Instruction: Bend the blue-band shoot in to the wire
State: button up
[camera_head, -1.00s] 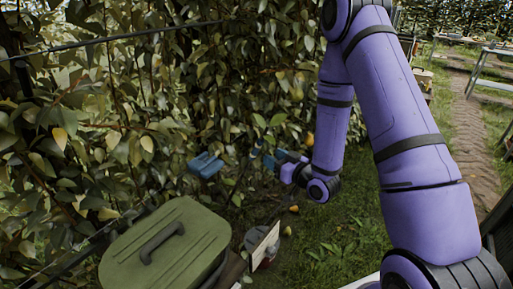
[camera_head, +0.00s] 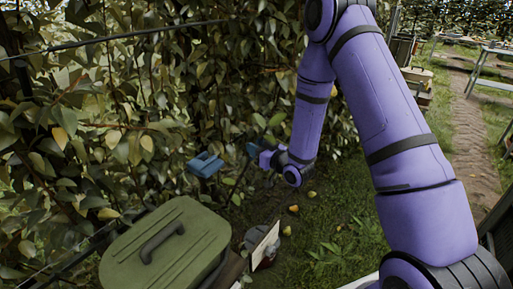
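My gripper (camera_head: 257,154) is at the end of my purple arm, low in front of the leafy hedge. A small blue part shows at its tip; I cannot tell whether it is a finger or the band. A thin dark shoot (camera_head: 239,181) rises from the ground to the gripper's tip and seems to meet it. Whether the fingers are open or shut on the shoot is too small to tell. A dark wire (camera_head: 130,35) runs across the upper left of the foliage. A separate blue object (camera_head: 205,164) is at the hedge, left of the gripper.
A green lidded box (camera_head: 165,245) stands at the front left. Beside it are a pale board (camera_head: 264,240) and a rounded grey thing. Several pears (camera_head: 294,209) lie on the grass. Open grass lies below my arm.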

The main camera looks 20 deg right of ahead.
grip_shut()
jog(key=shift+w+a+r, duration=0.2)
jog(key=shift+w+a, duration=0.05)
jog(key=shift+w, duration=0.1)
jog(key=w+a+r+g+h, duration=0.2)
jog(key=w+a+r+g, duration=0.1)
jog(key=w+a, duration=0.6)
jog(key=w+g, duration=0.1)
jog(key=w, duration=0.3)
jog(key=shift+w+a+n, duration=0.15)
jog(key=shift+a+n, duration=0.15)
jog(key=shift+n, duration=0.1)
jog(key=shift+r, duration=0.1)
jog(key=shift+o, duration=2)
grip_release()
jog(key=shift+w+a, duration=0.1)
jog(key=shift+w, duration=0.05)
jog(key=v, duration=1)
jog(key=shift+s+r, duration=0.25)
jog(key=shift+s, duration=0.1)
